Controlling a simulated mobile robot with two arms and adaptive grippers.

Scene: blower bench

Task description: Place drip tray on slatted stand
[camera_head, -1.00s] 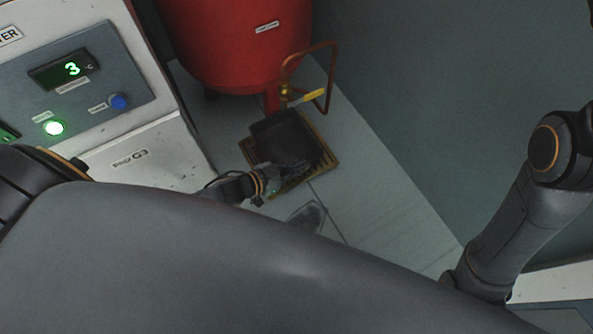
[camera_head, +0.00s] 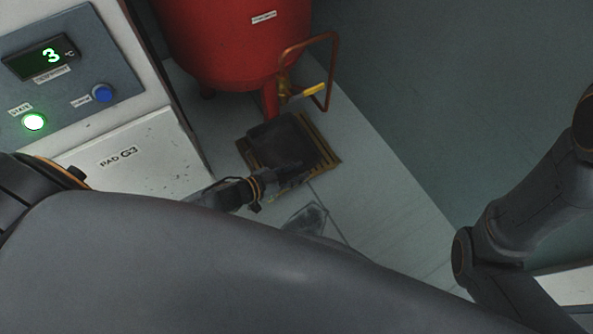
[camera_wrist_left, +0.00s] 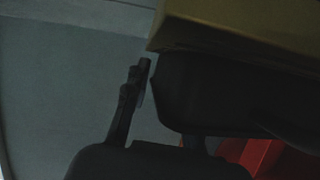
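The black drip tray (camera_head: 277,138) lies over the slatted stand (camera_head: 327,157) on the floor, below the red tank. Brown slats show along its right and left sides. It looks nearly flat on the slats; any small gap under it cannot be told. My left gripper (camera_head: 277,181) is at the tray's near edge. In the left wrist view, the dark tray (camera_wrist_left: 215,90) is against the yellow-brown stand (camera_wrist_left: 245,38). One finger stands apart from the tray with a gap; the other is partly lost against the dark tray. My right gripper is out of view.
The red tank (camera_head: 235,45) stands behind the stand, with a copper pipe (camera_head: 331,75) and a yellow-handled valve (camera_head: 308,91) close above the tray. A white console (camera_head: 135,160) is to the left. Floor to the right is clear.

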